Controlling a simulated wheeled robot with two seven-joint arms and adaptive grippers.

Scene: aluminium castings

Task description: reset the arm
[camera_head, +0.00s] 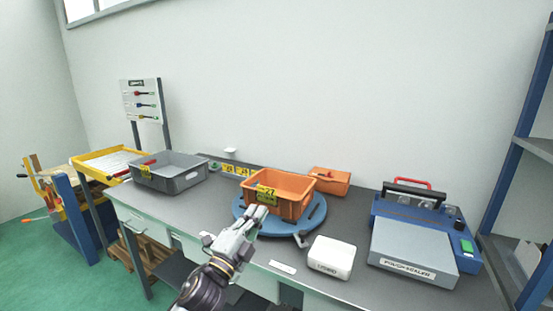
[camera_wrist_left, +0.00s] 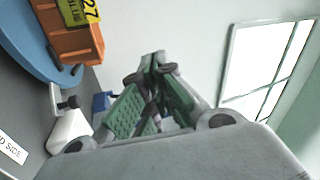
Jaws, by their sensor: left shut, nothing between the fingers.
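My left gripper (camera_head: 260,211) is shut and empty in the head view. It is in front of an orange crate (camera_head: 290,207) with a yellow label, which stands on a round blue turntable (camera_head: 256,228). In the left wrist view the gripper (camera_wrist_left: 158,60) has its fingertips together, pointing up in the picture. The orange crate (camera_wrist_left: 70,38) and the blue turntable (camera_wrist_left: 25,40) show at that view's upper left, apart from the fingers. My right gripper is in neither view.
A grey bin (camera_head: 172,178) stands at the bench's left. A white box (camera_head: 331,257) and a blue pouch sealer (camera_head: 414,250) stand at the right. A small orange case (camera_head: 331,181) lies behind the crate. A blue shelf (camera_head: 520,150) rises at the far right.

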